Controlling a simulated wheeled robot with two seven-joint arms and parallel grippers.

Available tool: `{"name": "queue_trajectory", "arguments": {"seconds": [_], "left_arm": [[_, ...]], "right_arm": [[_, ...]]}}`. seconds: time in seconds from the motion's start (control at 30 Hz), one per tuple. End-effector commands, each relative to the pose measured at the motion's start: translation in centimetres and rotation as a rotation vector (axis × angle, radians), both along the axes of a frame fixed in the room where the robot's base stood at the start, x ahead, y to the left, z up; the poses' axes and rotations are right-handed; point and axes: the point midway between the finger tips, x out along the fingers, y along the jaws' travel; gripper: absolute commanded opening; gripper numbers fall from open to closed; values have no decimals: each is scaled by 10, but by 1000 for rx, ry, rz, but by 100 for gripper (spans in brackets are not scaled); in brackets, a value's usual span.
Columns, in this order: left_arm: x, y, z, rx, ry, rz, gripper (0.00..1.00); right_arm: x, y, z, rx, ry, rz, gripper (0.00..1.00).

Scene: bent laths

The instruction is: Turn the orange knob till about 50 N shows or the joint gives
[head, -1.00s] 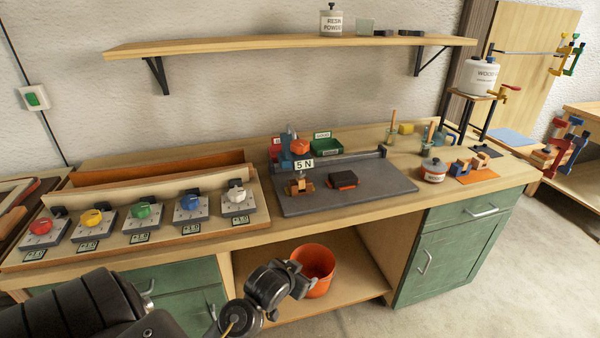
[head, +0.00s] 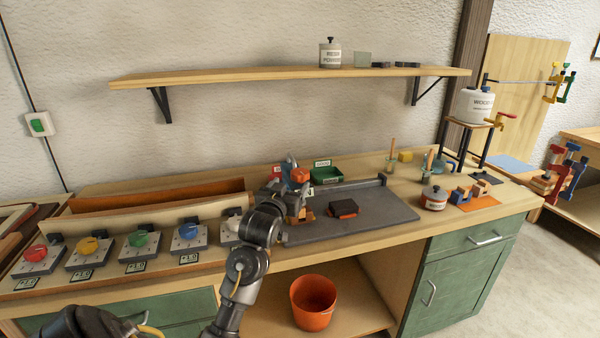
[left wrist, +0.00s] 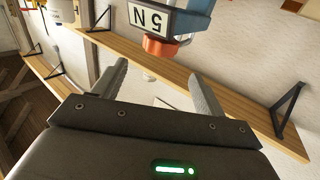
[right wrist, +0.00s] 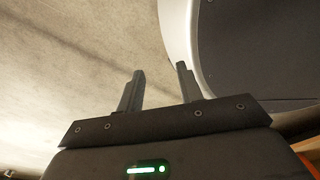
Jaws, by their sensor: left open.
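The orange knob (head: 300,174) tops a blue press at the back left of the grey plate (head: 385,205). In the left wrist view the orange knob (left wrist: 160,47) lies ahead of and between the fingertips, apart from them. Its display (left wrist: 155,18) reads 5 N, upside down. My left gripper (head: 297,192) is in front of the press; in its wrist view the left gripper (left wrist: 157,72) is open and empty. It largely hides the press, and the wooden joint (head: 307,214) shows only in part. My right gripper (right wrist: 160,69) is open and empty, away from the bench top.
A dark block with red (head: 343,208) lies on the plate. A row of coloured dials (head: 140,241) stands left of it, the white one partly behind my left arm. A green bin (head: 326,174) is behind. An orange bucket (head: 314,302) sits below the bench.

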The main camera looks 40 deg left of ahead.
Motion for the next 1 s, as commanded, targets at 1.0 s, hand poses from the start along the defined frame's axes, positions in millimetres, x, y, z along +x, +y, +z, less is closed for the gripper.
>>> {"name": "queue_trajectory", "arguments": {"seconds": [1.0], "left_arm": [[92, 36, 0, 1, 1, -1, 68]], "right_arm": [[-1, 6, 14, 7, 1, -1, 36]]}}
